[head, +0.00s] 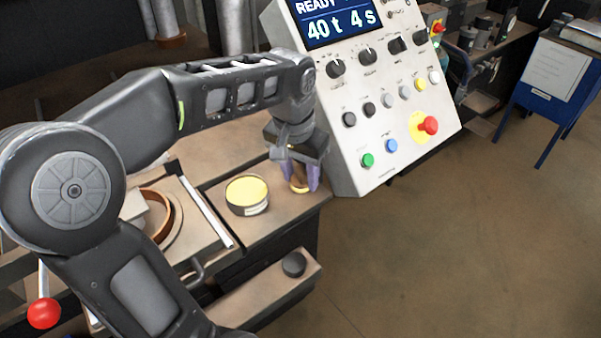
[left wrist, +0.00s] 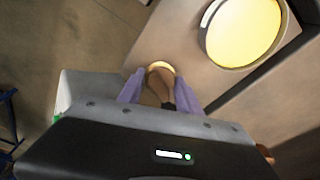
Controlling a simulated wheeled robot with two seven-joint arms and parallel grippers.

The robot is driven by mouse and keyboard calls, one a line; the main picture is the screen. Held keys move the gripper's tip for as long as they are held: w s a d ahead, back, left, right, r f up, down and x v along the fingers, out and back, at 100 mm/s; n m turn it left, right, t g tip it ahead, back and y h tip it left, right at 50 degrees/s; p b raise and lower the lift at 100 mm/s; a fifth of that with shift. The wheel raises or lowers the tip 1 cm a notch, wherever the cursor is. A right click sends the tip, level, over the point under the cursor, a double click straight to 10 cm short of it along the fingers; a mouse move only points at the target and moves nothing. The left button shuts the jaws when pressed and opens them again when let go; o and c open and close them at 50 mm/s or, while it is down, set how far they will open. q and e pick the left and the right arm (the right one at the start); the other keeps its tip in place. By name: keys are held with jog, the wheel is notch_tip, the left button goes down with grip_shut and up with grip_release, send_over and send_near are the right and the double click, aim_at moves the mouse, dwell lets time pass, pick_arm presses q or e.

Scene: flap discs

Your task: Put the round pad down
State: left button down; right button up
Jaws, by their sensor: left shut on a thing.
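My left gripper (head: 299,181) is shut on the round pad, low over the bench's right end, beside the control box. The pad (head: 299,187) shows as a small brown and yellow piece between the purple fingertips. In the left wrist view the gripper (left wrist: 160,95) has a brown, handle-like part between its fingers, with a pale yellow round edge (left wrist: 161,66) beyond it. The fingers hide much of the pad. I cannot tell whether its underside touches the bench. My right gripper is not in view.
A round tin with a yellow top (head: 247,194) stands left of my gripper; it also shows in the left wrist view (left wrist: 243,32). The sloping control panel (head: 385,100) rises close on the right. A black knob (head: 293,264) sits below.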

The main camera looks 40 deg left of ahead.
aim_at(297, 184)
pick_arm(q)
jog(key=shift+f, duration=0.2)
jog(key=c, duration=0.8)
grip_release()
jog(key=shift+r, duration=0.15)
jog(key=shift+r, duration=0.2)
jog(key=r, duration=0.4)
jog(key=s+r+p, duration=0.1)
jog(key=r, duration=0.2)
jog(key=r+p, duration=0.1)
jog(key=r, duration=0.3)
jog(key=shift+s+d+r, duration=0.1)
jog(key=shift+s+r, duration=0.25)
